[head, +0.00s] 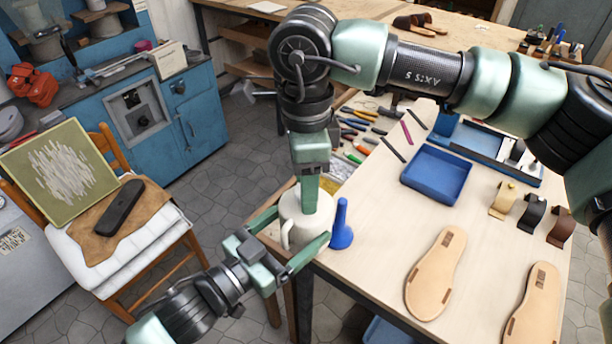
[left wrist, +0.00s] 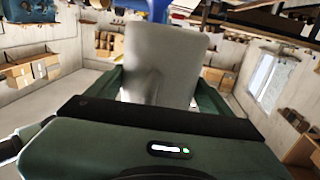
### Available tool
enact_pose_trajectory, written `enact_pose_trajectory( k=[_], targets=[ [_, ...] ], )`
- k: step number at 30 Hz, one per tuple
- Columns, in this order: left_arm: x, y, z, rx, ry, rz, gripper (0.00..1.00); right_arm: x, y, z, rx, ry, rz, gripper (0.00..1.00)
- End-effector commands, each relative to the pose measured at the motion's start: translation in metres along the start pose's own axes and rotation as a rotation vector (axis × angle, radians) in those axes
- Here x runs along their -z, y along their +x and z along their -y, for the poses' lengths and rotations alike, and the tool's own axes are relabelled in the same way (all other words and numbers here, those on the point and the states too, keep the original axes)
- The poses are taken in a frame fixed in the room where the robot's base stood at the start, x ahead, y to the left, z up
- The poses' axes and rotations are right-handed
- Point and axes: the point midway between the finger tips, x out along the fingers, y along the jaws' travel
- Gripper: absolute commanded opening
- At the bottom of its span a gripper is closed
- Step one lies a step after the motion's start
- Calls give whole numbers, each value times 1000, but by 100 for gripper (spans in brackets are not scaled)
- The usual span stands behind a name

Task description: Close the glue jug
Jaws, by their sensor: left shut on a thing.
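The white glue jug (head: 293,232) stands at the near left corner of the workbench, with its handle on the left. My left gripper (head: 304,222) is shut on the jug, one finger on each side. In the left wrist view the jug (left wrist: 165,60) fills the space between the fingers. My right gripper (head: 309,192) points straight down at the jug's top and hides its opening. Its fingers are seen edge-on, so their gap does not show. A blue cone-shaped piece (head: 341,226) stands upright on the bench just right of the jug; whether it is the cap is unclear.
A blue tray (head: 437,175), sandal soles (head: 436,275), several straps (head: 503,200) and hand tools (head: 365,125) lie on the workbench (head: 380,240). A chair (head: 150,255) with a cushion stands left, before a blue cabinet (head: 165,115).

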Motion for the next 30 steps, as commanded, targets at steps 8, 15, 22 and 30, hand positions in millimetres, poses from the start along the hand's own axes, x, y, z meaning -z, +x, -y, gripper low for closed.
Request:
enact_pose_trajectory(
  k=[8,15,22,30],
  targets=[
    [1,0,0,-1,1,-3,0,0,0,0,0,0,0,2],
    [1,0,0,-1,1,-3,0,0,0,0,0,64,0,0],
    [1,0,0,-1,1,-3,0,0,0,0,0,149,0,0],
    [1,0,0,-1,1,-3,0,0,0,0,0,147,0,59]
  ],
)
